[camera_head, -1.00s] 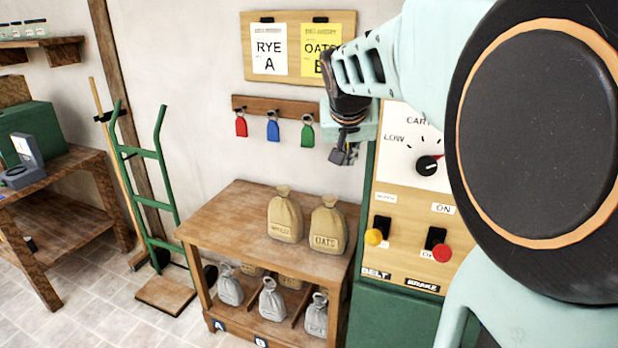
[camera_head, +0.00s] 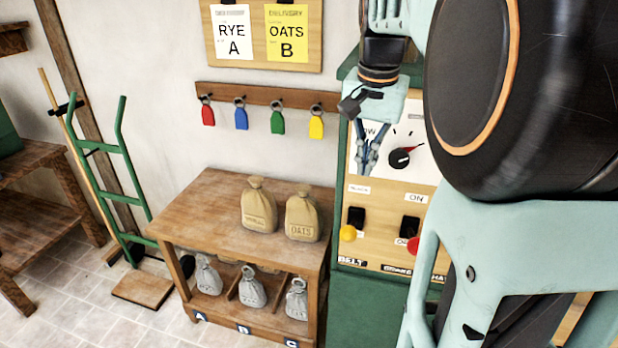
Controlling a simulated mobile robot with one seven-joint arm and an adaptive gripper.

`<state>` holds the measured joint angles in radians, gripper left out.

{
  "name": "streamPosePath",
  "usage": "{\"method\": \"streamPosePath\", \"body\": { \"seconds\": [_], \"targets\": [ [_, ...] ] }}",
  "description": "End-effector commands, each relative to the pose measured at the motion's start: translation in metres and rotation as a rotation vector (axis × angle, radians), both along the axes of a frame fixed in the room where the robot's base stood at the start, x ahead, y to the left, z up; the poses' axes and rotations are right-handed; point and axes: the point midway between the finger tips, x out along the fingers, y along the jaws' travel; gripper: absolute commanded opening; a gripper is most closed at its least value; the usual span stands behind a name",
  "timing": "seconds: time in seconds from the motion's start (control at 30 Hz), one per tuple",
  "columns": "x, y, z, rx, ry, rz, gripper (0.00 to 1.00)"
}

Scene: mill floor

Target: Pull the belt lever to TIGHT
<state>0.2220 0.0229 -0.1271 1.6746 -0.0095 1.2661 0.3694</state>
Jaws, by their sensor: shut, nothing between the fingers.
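The belt lever (camera_head: 347,233) has a yellow knob below a black mount on the panel, above a label reading BELT (camera_head: 352,261). A small label above it (camera_head: 359,189) looks like SLACK; I cannot read a TIGHT mark. My gripper (camera_head: 366,171) points down in front of the panel's dial plate, above the yellow knob and apart from it in the picture. Its thin fingers are shut and empty.
A red-knobbed lever (camera_head: 412,245) sits just right, under an ON label. A dial (camera_head: 403,157) is above. My arm covers the panel's right side. A bench (camera_head: 200,205) with sacks stands left; coloured tags (camera_head: 278,122) hang on the wall.

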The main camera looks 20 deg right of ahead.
Motion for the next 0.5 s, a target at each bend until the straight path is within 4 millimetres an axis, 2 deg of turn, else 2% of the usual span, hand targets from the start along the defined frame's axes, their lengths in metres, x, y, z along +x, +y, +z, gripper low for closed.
{"method": "streamPosePath", "body": {
  "seconds": [0.17, 0.27, 0.5],
  "targets": [
    [0.000, 0.000, -0.003, -0.001, 0.001, 0.001, 0.00],
    [0.002, -0.001, -0.011, 0.000, 0.003, 0.001, 0.00],
    [0.008, -0.004, -0.056, 0.000, 0.005, 0.001, 0.00]
  ]
}}
